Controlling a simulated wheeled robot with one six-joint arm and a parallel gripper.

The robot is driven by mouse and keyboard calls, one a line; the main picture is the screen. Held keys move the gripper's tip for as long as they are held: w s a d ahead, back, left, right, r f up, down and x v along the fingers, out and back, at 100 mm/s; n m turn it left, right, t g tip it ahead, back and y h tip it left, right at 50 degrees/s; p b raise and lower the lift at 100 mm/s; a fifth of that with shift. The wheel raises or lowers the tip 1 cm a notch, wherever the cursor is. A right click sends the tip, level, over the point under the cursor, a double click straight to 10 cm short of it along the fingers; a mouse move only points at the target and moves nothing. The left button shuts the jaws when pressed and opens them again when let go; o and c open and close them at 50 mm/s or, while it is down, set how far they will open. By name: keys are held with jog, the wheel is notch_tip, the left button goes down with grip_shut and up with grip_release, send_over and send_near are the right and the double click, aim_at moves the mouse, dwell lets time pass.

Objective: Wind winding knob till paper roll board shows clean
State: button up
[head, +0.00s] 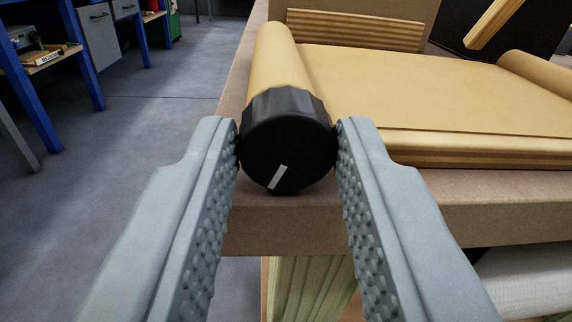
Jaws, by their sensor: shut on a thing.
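The black winding knob (287,140) sits on the near end of the tan paper roll (276,56), at the table's front left corner. A short white mark on its face slants near the bottom. My gripper (289,143) is shut on the knob, one textured finger on its left side and one on its right. Brown paper covers the top of the board (440,151), whose layered edge shows at the front. The paper runs from the roll at the left toward another roll (537,79) at the right.
The brown table (400,209) has its front edge just below the knob. Wooden strips (355,30) stand at the back. A white roll (520,283) lies beneath at the right. Blue-framed benches (75,50) stand far left, with clear grey floor (130,130) between.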

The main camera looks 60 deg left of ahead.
jog(key=shift+n, duration=0.9)
jog(key=o, duration=1)
jog(key=v, duration=1.7)
jog(key=shift+d, duration=0.2)
